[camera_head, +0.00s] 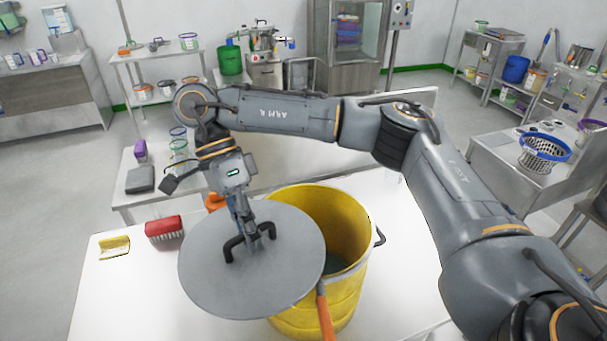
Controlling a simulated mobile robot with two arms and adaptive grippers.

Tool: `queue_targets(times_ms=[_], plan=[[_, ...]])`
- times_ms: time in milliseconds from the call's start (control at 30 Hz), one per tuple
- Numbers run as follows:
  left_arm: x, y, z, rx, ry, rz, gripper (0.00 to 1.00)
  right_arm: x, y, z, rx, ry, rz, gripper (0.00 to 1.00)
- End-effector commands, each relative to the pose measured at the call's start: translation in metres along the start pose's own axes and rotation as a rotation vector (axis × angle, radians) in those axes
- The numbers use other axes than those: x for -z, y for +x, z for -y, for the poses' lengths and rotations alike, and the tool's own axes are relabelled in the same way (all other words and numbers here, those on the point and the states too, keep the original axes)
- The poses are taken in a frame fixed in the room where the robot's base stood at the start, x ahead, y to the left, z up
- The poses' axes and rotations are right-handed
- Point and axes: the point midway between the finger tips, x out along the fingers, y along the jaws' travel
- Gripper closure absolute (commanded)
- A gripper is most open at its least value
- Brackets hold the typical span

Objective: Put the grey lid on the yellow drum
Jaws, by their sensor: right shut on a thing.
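The grey lid (210,275) is a round disc with a black handle (263,232) on top. My right gripper (250,240) is shut on this handle and holds the lid, tilted toward the camera. The yellow drum (345,235) stands on the white table, open at the top. The lid is in front of and left of the drum's mouth and covers part of its left side from view. Whether the lid touches the rim cannot be told. My left gripper is not in view.
An orange handle (325,315) shows at the drum's front. A red brush (164,229) and a yellow item (115,247) lie on the white table (120,300) at left. A grey box (140,180) and a purple item (140,151) are on the table behind. Bare tabletop lies right of the drum.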

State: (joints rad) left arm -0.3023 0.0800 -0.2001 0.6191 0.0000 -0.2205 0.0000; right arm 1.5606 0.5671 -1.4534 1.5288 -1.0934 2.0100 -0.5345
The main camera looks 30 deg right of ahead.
Motion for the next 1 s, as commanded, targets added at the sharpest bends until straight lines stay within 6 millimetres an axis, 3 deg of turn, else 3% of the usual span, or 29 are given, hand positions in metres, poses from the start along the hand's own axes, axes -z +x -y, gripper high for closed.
queue_targets(times_ms=[267,700,1000], plan=[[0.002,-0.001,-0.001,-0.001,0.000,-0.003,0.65,0.017,-0.003,0.005,0.008,0.602,0.383,1.00],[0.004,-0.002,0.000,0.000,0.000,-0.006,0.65,0.083,-0.027,0.004,0.033,1.634,1.017,1.00],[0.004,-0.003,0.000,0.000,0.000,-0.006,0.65,0.121,-0.046,-0.006,0.031,2.122,1.314,1.00]])
